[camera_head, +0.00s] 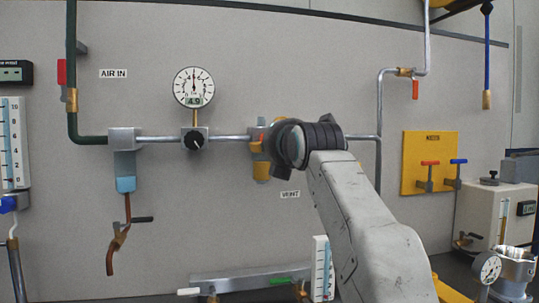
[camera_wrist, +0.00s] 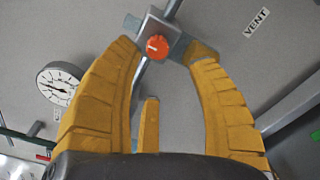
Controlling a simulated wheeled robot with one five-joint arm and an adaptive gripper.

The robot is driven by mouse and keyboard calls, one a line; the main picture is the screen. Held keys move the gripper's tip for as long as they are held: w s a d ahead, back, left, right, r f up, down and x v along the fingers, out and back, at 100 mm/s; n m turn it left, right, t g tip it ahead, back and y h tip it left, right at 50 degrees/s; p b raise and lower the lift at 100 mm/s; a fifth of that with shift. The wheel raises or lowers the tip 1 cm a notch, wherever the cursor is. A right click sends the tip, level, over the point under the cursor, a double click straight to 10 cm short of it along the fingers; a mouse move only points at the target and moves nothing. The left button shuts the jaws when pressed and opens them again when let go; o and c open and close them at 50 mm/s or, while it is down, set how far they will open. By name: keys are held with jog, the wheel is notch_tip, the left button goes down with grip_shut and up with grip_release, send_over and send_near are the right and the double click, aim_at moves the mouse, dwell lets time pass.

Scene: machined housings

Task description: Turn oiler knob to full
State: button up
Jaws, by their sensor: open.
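The oiler's round orange-red knob (camera_wrist: 158,46) has a pale pointer mark and sits on a grey block (camera_wrist: 158,27) on the pipe. In the wrist view, my gripper (camera_wrist: 163,50) is open, with one yellow finger on each side of the knob. I cannot tell whether either fingertip touches the knob or block. In the head view, my gripper (camera_head: 258,144) is at the oiler and mostly hides the knob. An amber bowl (camera_head: 261,171) hangs below it. A short yellow piece (camera_wrist: 149,125) shows between the fingers in the wrist view.
A round gauge (camera_head: 194,87) stands above a black regulator knob (camera_head: 194,139), left of the oiler. A "VENT" label (camera_head: 290,194) is below right. A yellow valve panel (camera_head: 429,163) is further right. The grey wall around the pipe is mostly bare.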

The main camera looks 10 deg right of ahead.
jog(key=shift+w+r+p, duration=0.15)
jog(key=shift+w+p, duration=1.85)
jog(key=shift+w, duration=1.7)
jog(key=shift+c, duration=0.5)
grip_shut()
